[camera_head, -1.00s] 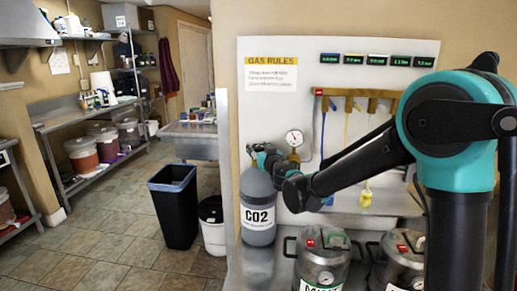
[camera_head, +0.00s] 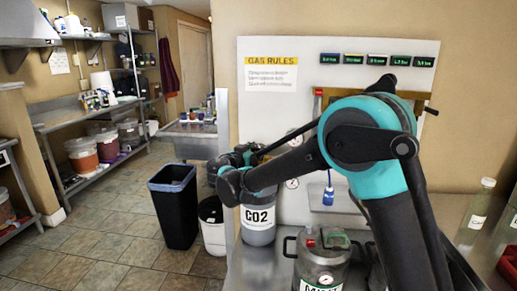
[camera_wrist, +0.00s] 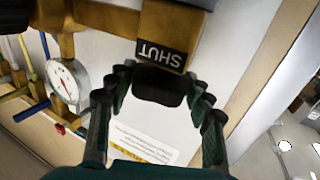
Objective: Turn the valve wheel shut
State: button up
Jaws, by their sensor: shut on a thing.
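The grey CO2 cylinder (camera_head: 258,222) stands upright by the white panel, its top hidden behind my arm. My gripper (camera_head: 238,157) is at the top of the cylinder, small and partly covered by my wrist. In the wrist view my gripper (camera_wrist: 160,86) has its two fingers closed around a dark rounded part, which looks like the valve wheel (camera_wrist: 160,84). Just behind it is a brass block with a black "SHUT" label (camera_wrist: 162,54), seen upside down. Most of the wheel is hidden, and its turn angle cannot be told.
A white dial gauge (camera_wrist: 66,84) sits on brass pipework left of my fingers in the wrist view. A steel keg (camera_head: 322,266) stands right of the cylinder. A black bin (camera_head: 173,208) and a white bin (camera_head: 212,228) are on the floor at left.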

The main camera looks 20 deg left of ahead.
jog(key=shift+m+g+h, duration=0.6)
jog(key=shift+m+h, duration=0.55)
jog(key=shift+h, duration=0.5)
jog(key=shift+m+g+h, duration=0.6)
jog(key=shift+m+h, duration=0.55)
jog(key=shift+h, duration=0.5)
jog(key=o, duration=1.2)
jog(key=shift+c, duration=0.2)
jog(key=v, duration=1.2)
jog(key=shift+w, duration=0.15)
jog(key=shift+a, duration=0.1)
jog(key=shift+f, duration=0.1)
